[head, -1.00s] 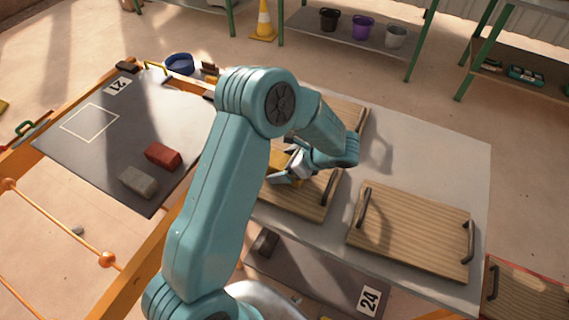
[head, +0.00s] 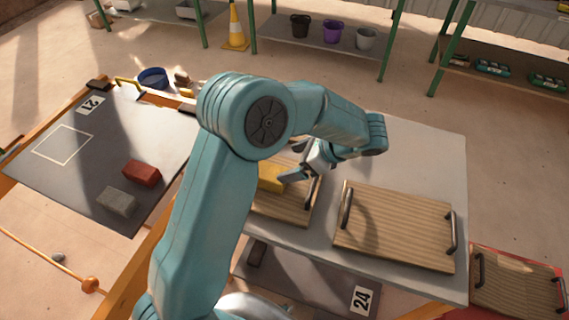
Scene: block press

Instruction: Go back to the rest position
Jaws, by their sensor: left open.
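My left gripper (head: 300,173) is open, with its fingers pointing down and left. It is above a wooden board with handles (head: 286,206), close to a yellow block (head: 270,178) that lies on that board. The gripper and the block look apart, though the fingers overlap its right end in the picture. My left arm covers part of the board and of the table behind it. My right gripper is not in view.
A second handled board (head: 395,228) lies right on the grey table (head: 425,150). A dark mat (head: 75,185) at left carries a red block (head: 141,173) and a grey block (head: 117,201). Panel 24 (head: 310,285) is below. A cone (head: 236,28) and shelves stand behind.

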